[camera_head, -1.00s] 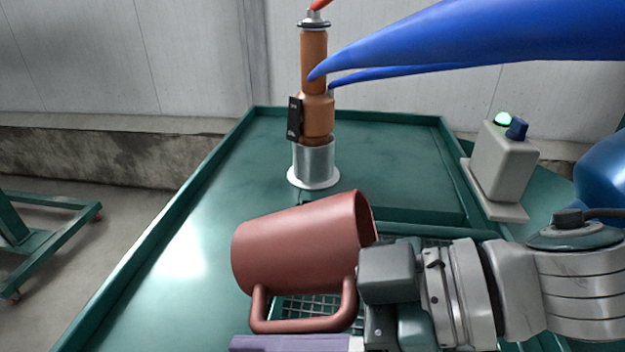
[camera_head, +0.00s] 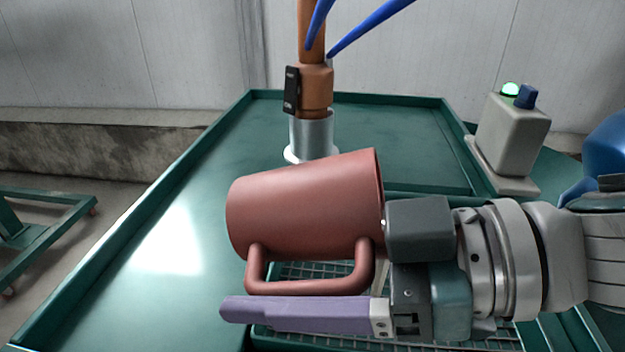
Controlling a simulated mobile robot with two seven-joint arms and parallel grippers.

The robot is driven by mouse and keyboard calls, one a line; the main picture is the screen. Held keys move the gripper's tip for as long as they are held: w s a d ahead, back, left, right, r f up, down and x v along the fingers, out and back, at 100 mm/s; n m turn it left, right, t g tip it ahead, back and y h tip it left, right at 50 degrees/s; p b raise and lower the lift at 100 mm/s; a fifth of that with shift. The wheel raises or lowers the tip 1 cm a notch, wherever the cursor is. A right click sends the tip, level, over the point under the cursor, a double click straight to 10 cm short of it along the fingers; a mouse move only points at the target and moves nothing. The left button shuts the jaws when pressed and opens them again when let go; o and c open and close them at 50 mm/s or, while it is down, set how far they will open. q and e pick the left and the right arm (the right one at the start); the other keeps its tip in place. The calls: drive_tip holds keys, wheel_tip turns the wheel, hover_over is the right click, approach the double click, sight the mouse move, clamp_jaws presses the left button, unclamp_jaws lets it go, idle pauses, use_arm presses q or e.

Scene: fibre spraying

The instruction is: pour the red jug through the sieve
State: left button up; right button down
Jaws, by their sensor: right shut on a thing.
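The red jug (camera_head: 302,207) lies on its side in the air in the middle of the view, its wide rim to the right and slightly higher than its base. Its handle (camera_head: 310,286) points down toward me. My right gripper (camera_head: 315,290) comes in from the right and is shut on the jug at its handle. One purple finger (camera_head: 300,314) shows in front; the other is hidden. A wire mesh (camera_head: 300,270) shows below and behind the handle; I cannot tell whether it is the sieve. Nothing is seen pouring. My left gripper is not in view.
A green tray-like table (camera_head: 190,215) with raised edges spreads below, clear at the left. An orange-brown column on a metal cylinder (camera_head: 312,135), with blue hoses above, stands behind the jug. A grey box (camera_head: 512,135) with a green light stands at the right.

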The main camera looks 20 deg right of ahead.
sight(316, 206)
drive_tip(key=shift+s+d+r+b, duration=0.15)
drive_tip(key=shift+d+r+b, duration=0.05)
drive_tip(key=shift+b, duration=0.4)
drive_tip(key=shift+d+r+t+y+b, duration=0.1)
drive_tip(key=shift+t+y+b, duration=0.2)
drive_tip(key=shift+y, duration=0.1)
drive_tip(key=shift+s+d+r+b, duration=0.1)
drive_tip(key=shift+s+b, duration=0.05)
drive_tip(key=shift+b, duration=0.2)
drive_tip(key=shift+r+y, duration=0.3)
drive_tip(key=shift+s+d+r+t+y+b, duration=0.1)
drive_tip(key=shift+d+r+t+y+b, duration=0.15)
drive_tip(key=shift+r, duration=0.3)
drive_tip(key=shift+r+t+y+b, duration=0.15)
drive_tip(key=shift+r+t+y, duration=0.15)
drive_tip(key=shift+r, duration=0.25)
drive_tip(key=shift+s+d+r+y+b, duration=0.1)
drive_tip(key=shift+r+y+b, duration=0.15)
drive_tip(key=shift+b, duration=0.1)
drive_tip(key=shift+s+d+r+t+y+b, duration=0.1)
drive_tip(key=shift+d+r+t+y+b, duration=0.15)
drive_tip(key=shift+t+y+b, duration=0.15)
drive_tip(key=shift+s+d+r+t+y, duration=0.1)
drive_tip(key=shift+d+r+t+y, duration=0.15)
drive_tip(key=shift+r+y, duration=0.4)
